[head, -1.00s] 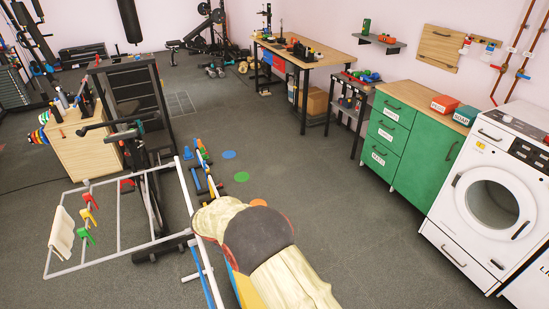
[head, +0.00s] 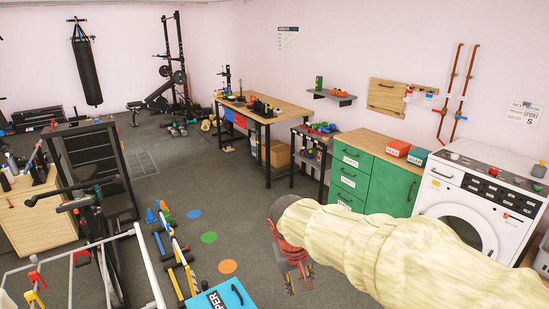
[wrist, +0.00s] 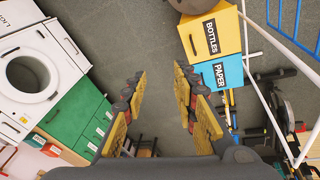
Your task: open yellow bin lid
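The yellow bin (wrist: 228,32), its lid labelled BOTTLES and fitted with a dark bar handle (wrist: 193,43), is at the top right of the wrist view. Its lid looks shut. It is not visible in the head view. The blue bin labelled PAPER (wrist: 232,70) stands beside it and shows at the bottom of the head view (head: 226,296). My gripper (wrist: 160,88) is open and empty, with its fingers apart over bare floor and the yellow bin off to their right. In the head view my gripper (head: 295,280) hangs to the right of the blue bin.
A white frame rack (head: 148,265) and an exercise bike (head: 95,215) stand left of the bins. A green cabinet (head: 375,178) and white washing machine (head: 470,205) line the right wall. The floor (head: 250,200) between is mostly clear.

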